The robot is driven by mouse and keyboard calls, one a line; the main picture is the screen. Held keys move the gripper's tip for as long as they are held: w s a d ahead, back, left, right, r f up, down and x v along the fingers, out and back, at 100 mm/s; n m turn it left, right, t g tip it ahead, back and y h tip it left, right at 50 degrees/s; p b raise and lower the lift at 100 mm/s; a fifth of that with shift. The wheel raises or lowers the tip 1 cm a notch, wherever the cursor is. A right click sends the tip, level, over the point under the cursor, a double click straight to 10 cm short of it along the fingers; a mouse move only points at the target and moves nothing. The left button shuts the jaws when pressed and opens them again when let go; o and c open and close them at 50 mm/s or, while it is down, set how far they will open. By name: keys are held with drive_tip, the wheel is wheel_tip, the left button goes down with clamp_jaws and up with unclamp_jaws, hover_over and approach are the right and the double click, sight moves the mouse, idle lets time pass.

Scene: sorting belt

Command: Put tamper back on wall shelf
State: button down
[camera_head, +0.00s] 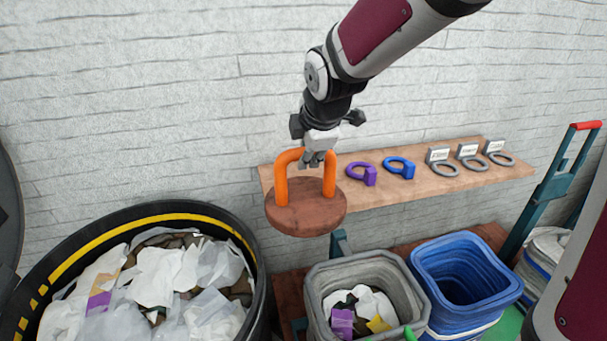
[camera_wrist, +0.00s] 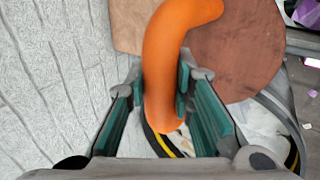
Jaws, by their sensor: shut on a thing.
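The tamper has a round brown wooden disc (camera_head: 305,214) and an orange arched handle (camera_head: 283,178). My gripper (camera_head: 318,158) is shut on the top of the orange handle, which also shows between the fingers in the wrist view (camera_wrist: 165,85). The tamper hangs roughly level in front of the left end of the wooden wall shelf (camera_head: 400,185). In the head view it overlaps the shelf's left end; I cannot tell whether the disc touches the shelf. In the wrist view the disc (camera_wrist: 238,50) lies to the upper right, beside a bit of the shelf (camera_wrist: 128,25).
On the shelf stand a purple ring (camera_head: 362,172), a blue ring (camera_head: 399,167) and several grey rings with labels (camera_head: 441,162). Below are a large black bin (camera_head: 246,236) of waste, a grey bin (camera_head: 318,280) and a blue bin (camera_head: 464,250). A red-handled trolley (camera_head: 550,187) stands right.

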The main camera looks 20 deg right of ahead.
drive_tip(key=shift+w+d, duration=0.4)
drive_tip(key=shift+w, duration=0.15)
drive_tip(key=w+d+f, duration=0.1)
drive_tip(key=w+f, duration=0.1)
drive_tip(key=w, duration=0.5)
drive_tip(key=w+d+f+p, duration=0.1)
drive_tip(key=w+d+f, duration=0.1)
drive_tip(key=w, duration=0.5)
drive_tip(key=shift+w+f, duration=0.4)
drive_tip(key=shift+f, duration=0.1)
drive_tip(key=c, duration=1.4)
unclamp_jaws()
drive_tip(key=shift+s+f, duration=0.1)
